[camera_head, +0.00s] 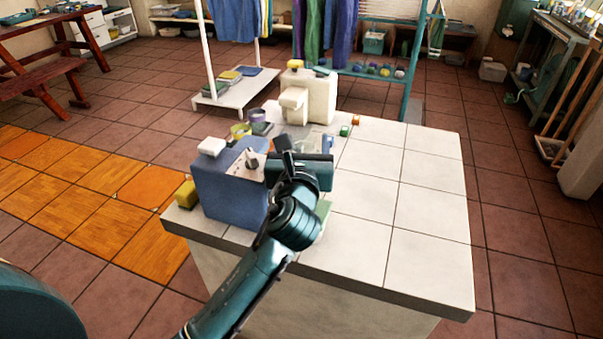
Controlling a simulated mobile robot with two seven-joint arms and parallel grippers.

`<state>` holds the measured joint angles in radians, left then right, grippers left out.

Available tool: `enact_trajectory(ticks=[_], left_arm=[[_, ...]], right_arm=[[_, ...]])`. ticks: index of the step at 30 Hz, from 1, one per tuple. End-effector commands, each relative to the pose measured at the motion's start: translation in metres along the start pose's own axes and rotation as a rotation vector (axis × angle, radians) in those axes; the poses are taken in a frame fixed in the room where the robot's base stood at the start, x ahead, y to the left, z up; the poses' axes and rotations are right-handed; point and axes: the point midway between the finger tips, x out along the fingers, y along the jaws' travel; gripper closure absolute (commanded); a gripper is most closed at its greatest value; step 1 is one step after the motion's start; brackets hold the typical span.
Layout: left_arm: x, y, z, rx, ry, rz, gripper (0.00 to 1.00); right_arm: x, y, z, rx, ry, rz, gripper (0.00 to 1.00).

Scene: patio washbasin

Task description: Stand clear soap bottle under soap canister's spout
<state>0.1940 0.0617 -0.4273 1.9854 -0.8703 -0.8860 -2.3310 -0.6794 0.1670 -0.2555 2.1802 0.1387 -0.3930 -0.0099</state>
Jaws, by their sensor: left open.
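A blue canister (228,192) with a white cap (212,146) stands at the left side of the tiled counter. A dark tap-like part (252,161) sits on its pale panel. A cream canister (318,97) with a blocky front part (293,103) stands at the back; I cannot tell for sure which is the soap canister. My left gripper (304,148) is open over the counter, just right of the blue canister. A faint clear shape (309,141), possibly the clear soap bottle, shows by its fingers, largely hidden. My right gripper is not in view.
A yellow block (186,194) sits at the counter's left edge. Purple and yellow-green rolls (241,131) lie behind the blue canister. Small orange and green blocks (349,126) lie near the cream canister. The counter's right side (410,200) is clear.

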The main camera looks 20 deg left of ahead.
Motion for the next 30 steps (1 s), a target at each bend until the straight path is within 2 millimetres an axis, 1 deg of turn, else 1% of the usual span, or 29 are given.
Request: enact_trajectory(ticks=[8,30], left_arm=[[-0.0005,-0.0004,0.0003,-0.001,0.0,0.0,0.37],[-0.0003,-0.0001,0.0003,-0.001,0.0,0.0,0.97]], right_arm=[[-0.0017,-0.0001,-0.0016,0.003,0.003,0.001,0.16],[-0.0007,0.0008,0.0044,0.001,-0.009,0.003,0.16]])
